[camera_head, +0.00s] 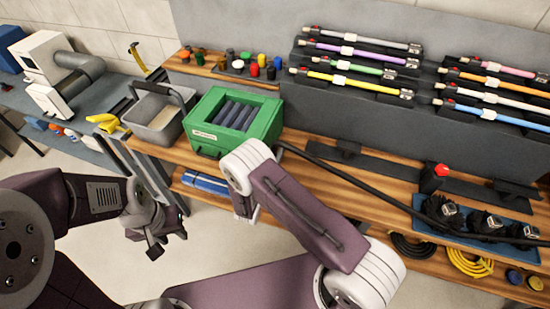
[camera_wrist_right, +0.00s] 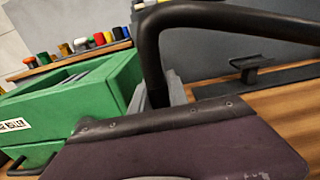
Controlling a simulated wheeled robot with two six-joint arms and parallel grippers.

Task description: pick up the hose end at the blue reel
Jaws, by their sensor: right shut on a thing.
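A black hose (camera_head: 345,177) runs from the right side of the bench up to my right wrist. In the right wrist view the black hose (camera_wrist_right: 230,17) arches over and bends down between the grey jaws of my right gripper (camera_wrist_right: 158,92), which is shut on it. The hose's tip is hidden behind my purple arm link. In the head view the right jaws are hidden behind my white wrist, just in front of the green box. My left gripper (camera_head: 167,241) looks open and empty, low over the floor in front of the bench. I cannot make out a blue reel.
A green box (camera_head: 263,125) with dark rolls and a grey bin (camera_head: 156,115) stand on the wooden bench. Coloured rods (camera_head: 350,83) rest on racks behind. A blue tray (camera_head: 425,206) with black brush heads (camera_head: 485,222) lies right. A yellow coil (camera_head: 470,263) lies below.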

